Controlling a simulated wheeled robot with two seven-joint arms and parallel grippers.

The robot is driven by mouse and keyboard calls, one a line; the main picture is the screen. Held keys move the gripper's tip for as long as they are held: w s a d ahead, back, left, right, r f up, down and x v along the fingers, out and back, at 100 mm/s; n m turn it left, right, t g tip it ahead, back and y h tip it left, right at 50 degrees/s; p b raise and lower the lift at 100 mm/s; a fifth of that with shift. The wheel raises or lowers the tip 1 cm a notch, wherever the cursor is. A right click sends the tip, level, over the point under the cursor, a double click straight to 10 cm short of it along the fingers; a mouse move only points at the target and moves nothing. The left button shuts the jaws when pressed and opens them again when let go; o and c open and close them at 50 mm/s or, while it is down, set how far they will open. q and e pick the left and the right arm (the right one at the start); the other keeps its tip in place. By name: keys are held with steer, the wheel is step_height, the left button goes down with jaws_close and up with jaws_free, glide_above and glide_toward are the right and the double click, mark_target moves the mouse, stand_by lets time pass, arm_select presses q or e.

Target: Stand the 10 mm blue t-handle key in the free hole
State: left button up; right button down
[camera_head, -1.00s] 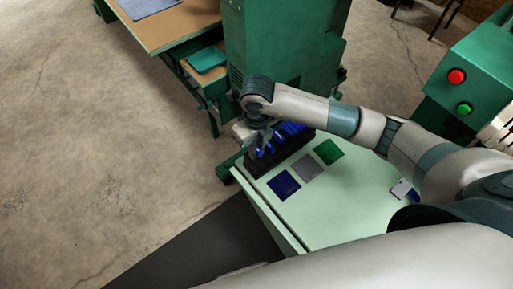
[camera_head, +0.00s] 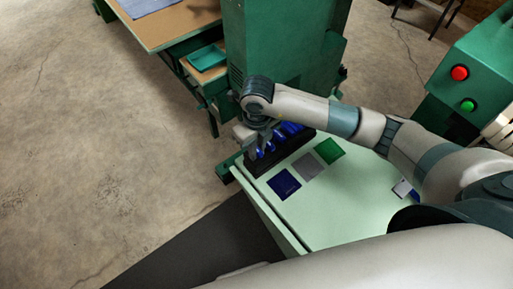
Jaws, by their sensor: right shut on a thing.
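A dark block (camera_head: 268,165) stands at the far left edge of the pale green table. Several blue t-handle keys (camera_head: 291,128) stand in it in a row. My right gripper (camera_head: 262,147) is over the left end of the block and is shut on a blue t-handle key (camera_head: 260,153), mostly hidden by the fingers. I cannot tell whether the key's tip is inside a hole or above it. The free hole is hidden by my gripper and the handles. My left gripper is not in view.
Blue (camera_head: 284,185), grey (camera_head: 308,166) and green (camera_head: 329,150) squares lie on the pale green table (camera_head: 335,205). A small white and blue item (camera_head: 404,189) lies near my right arm. A green machine (camera_head: 283,50) stands behind the block. A red-and-green button box (camera_head: 470,85) is at right.

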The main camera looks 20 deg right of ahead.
steer(key=shift+f, duration=0.25)
steer(key=c, duration=1.6)
jaws_free()
steer(key=shift+s+r+b, duration=0.1)
steer(key=shift+r+b, duration=1.7)
steer(key=shift+r, duration=6.95)
